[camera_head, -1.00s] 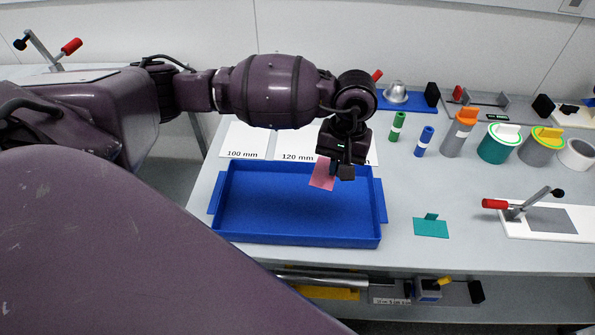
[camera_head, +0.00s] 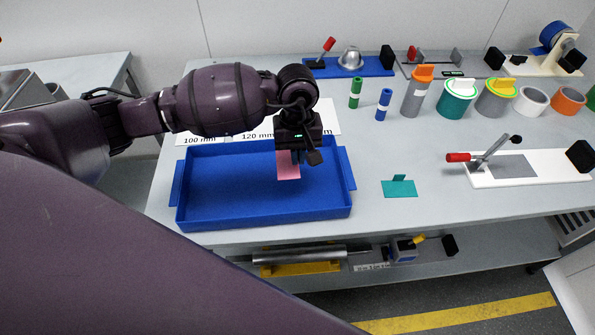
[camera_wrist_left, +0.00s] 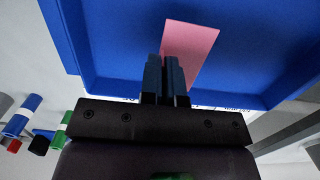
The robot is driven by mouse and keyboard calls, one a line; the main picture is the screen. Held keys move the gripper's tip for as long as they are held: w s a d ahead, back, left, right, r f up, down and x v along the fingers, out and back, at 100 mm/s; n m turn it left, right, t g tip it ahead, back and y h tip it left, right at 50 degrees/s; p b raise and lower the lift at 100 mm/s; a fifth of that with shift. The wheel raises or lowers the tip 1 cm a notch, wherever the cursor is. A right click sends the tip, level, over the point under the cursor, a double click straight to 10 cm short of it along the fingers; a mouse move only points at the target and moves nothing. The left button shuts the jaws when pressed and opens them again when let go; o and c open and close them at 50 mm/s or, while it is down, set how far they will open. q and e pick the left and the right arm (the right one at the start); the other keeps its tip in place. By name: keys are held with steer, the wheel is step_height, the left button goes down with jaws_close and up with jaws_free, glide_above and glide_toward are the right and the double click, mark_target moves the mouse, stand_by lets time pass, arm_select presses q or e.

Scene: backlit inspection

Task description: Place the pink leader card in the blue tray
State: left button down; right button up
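The pink leader card (camera_head: 288,166) hangs at my left gripper (camera_head: 300,158), over the right part of the blue tray (camera_head: 205,218). In the left wrist view the pink card (camera_wrist_left: 194,42) extends from between the nearly closed fingertips (camera_wrist_left: 167,72), with the blue tray (camera_wrist_left: 115,50) behind it. The part of the card in the grip is hidden by the fingers. I cannot tell whether the card touches the tray floor. My right gripper is not in view.
A teal card with an upright tab (camera_head: 399,188) lies right of the tray. A red-handled clamp (camera_head: 480,155) on a white plate stands farther right. Green (camera_head: 355,93) and blue (camera_head: 384,104) cylinders and several larger cans stand behind. The tray's left half is empty.

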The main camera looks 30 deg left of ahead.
mark_target(298, 183)
arm_select(q)
step_height(298, 183, down, 2)
steer(key=shift+f, duration=0.9)
step_height(298, 183, down, 3)
steer(key=shift+f, duration=0.1)
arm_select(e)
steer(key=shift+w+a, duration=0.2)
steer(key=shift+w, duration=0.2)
arm_select(q)
steer(key=shift+f+b, duration=0.2)
steer(key=shift+b, duration=0.15)
steer(key=c, duration=1.3)
jaws_free()
steer(key=shift+r, duration=0.1)
steer(key=shift+c, duration=0.2)
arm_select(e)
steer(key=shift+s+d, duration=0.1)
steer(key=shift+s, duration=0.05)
